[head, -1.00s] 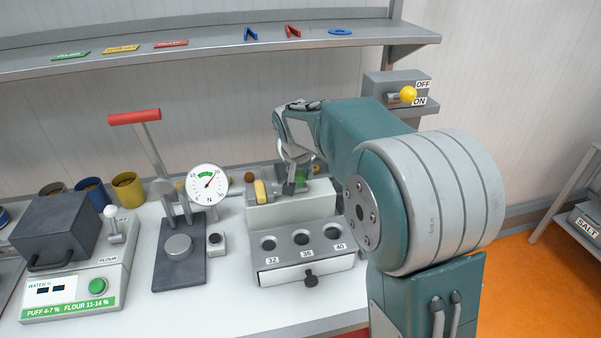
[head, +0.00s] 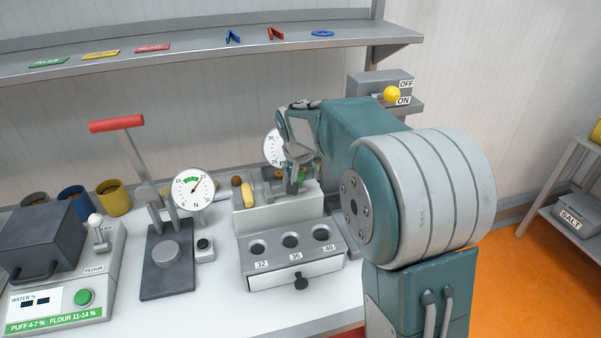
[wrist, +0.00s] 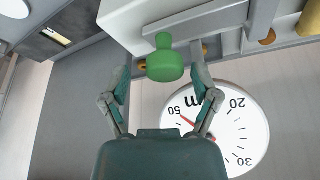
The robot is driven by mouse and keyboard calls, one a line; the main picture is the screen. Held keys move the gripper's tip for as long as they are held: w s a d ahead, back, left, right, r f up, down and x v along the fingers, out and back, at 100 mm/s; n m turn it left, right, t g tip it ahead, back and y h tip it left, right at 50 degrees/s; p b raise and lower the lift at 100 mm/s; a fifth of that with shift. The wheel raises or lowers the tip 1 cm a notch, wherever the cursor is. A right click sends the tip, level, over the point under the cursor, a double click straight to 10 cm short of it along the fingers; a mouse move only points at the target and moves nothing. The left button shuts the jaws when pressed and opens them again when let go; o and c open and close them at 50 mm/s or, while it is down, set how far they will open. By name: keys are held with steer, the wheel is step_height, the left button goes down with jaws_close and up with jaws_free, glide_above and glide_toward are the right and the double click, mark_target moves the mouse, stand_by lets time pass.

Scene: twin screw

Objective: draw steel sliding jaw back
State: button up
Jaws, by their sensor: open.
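A round green knob (wrist: 165,62) stands out from a pale block in the wrist view. My gripper (wrist: 160,72) is open, with one finger on each side of the knob and gaps showing. Grey metal bars (wrist: 205,22) run beside the block; I cannot tell which is the sliding jaw. In the head view my gripper (head: 297,178) is low over the pale fixture (head: 272,220) on the bench. My wrist and fingers hide much of the jaw area there.
A white dial (wrist: 228,128) is close to the right finger in the wrist view. A force gauge (head: 194,189), a red-handled press (head: 116,125) and a flour tester (head: 60,280) stand left. The shelf (head: 200,60) runs above. Orange floor is clear at right.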

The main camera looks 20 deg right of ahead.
steer(key=v, duration=1.1)
steer(key=shift+s+r, duration=0.2)
steer(key=shift+r, duration=0.15)
steer(key=shift+a, duration=0.1)
steer(key=s+a+f+n+y, duration=0.1)
steer(key=s+f+n, duration=0.1)
steer(key=s, duration=1.2)
steer(key=s+f+n+t, duration=0.1)
steer(key=s+f, duration=0.3)
steer(key=s, duration=1)
steer(key=shift+s+a+n+t+y, duration=0.2)
steer(key=shift+a+n+t+y, duration=0.15)
steer(key=shift+n, duration=0.35)
